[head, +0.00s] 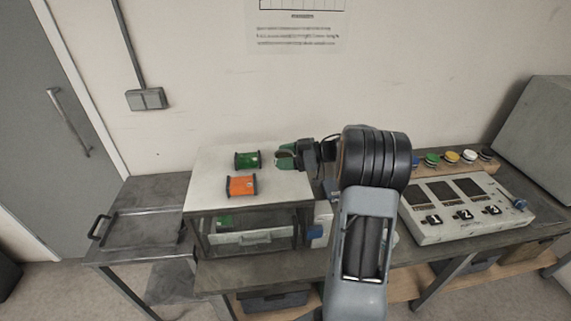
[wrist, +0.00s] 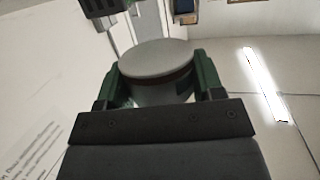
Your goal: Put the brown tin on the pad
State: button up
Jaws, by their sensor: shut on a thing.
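My gripper (head: 285,155) is above the right part of the white-topped stand, its green fingers also showing in the wrist view (wrist: 155,85). The fingers are shut on a round tin with a flat grey lid (wrist: 152,58). Its side is mostly hidden by the fingers and wrist; I take it to be the brown tin, but its colour is hard to tell. In the head view the tin is barely visible between the fingers. I cannot tell for certain which surface is the pad; the console has three dark rectangular panels (head: 439,192).
The console (head: 425,234) with buttons and switches stands right. A handled metal plate (head: 145,228) lies left.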

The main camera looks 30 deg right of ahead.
aim_at(286, 174)
jog(key=shift+w+d+f, duration=0.2)
jog(key=shift+w+f, duration=0.2)
jog(key=shift+f, duration=0.15)
jog(key=shift+w+d+f, duration=0.2)
jog(key=shift+w+f, duration=0.15)
jog(key=shift+f, duration=0.15)
notch_tip(286, 174, down, 2)
jog(key=shift+w+p, duration=0.1)
jog(key=shift+p, duration=0.55)
jog(key=shift+f, duration=0.65)
jog(key=shift+f, duration=0.2)
jog(key=o, duration=1)
jog(key=shift+c, duration=0.2)
